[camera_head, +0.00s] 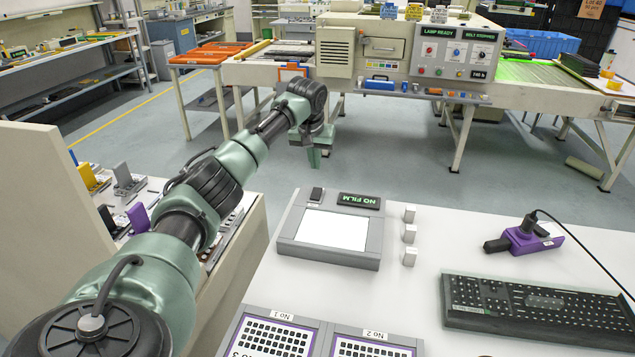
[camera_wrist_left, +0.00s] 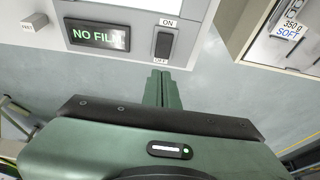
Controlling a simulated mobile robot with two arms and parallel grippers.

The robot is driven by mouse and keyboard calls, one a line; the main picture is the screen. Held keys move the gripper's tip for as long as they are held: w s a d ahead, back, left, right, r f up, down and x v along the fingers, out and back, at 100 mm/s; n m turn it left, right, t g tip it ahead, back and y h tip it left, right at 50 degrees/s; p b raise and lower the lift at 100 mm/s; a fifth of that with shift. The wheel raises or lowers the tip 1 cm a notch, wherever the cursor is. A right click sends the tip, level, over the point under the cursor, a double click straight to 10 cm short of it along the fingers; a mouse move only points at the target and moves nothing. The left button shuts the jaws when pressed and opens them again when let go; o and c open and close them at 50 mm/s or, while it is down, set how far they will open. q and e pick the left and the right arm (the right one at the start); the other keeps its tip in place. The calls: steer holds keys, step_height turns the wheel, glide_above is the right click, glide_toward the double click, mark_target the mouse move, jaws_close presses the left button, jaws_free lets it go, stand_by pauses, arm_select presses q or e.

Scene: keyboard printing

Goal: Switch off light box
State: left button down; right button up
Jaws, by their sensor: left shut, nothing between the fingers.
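The light box (camera_head: 287,240) is a grey unit on the white table with a bright white panel (camera_head: 333,229). Its black rocker switch (camera_head: 317,194) sits at the far left corner, beside a display reading "NO FILM" (camera_head: 359,201). In the left wrist view the switch (camera_wrist_left: 163,45) lies between an ON label and an OFF label, OFF being nearer my fingers. I cannot tell which side is pressed. My left gripper (camera_head: 315,158) is shut and empty, pointing down beyond the box's far edge. In the left wrist view its fingertips (camera_wrist_left: 161,76) appear just short of the OFF label.
Small white blocks (camera_head: 409,232) stand right of the box. A black keyboard (camera_head: 540,310), a purple holder (camera_head: 528,240) and No 1 and No 2 key sheets (camera_head: 320,327) share the table. A cream cabinet with tools stands left. Open floor lies beyond the table.

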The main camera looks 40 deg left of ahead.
mark_target(317, 193)
arm_select(q)
steer(key=x, duration=0.9)
steer(key=shift+s+d+f, duration=0.1)
steer(key=shift+s+f, duration=0.1)
steer(key=shift+f, duration=0.2)
steer(key=shift+w+f, duration=0.1)
steer(key=shift+f, duration=0.25)
steer(key=shift+w+b, duration=0.1)
steer(key=shift+b, duration=0.25)
steer(key=shift+p, duration=0.9)
steer(key=shift+s+d+f+p, duration=0.1)
steer(key=shift+s+d+p, duration=0.2)
steer(key=shift+s+p, duration=1)
steer(key=shift+w+p, duration=0.45)
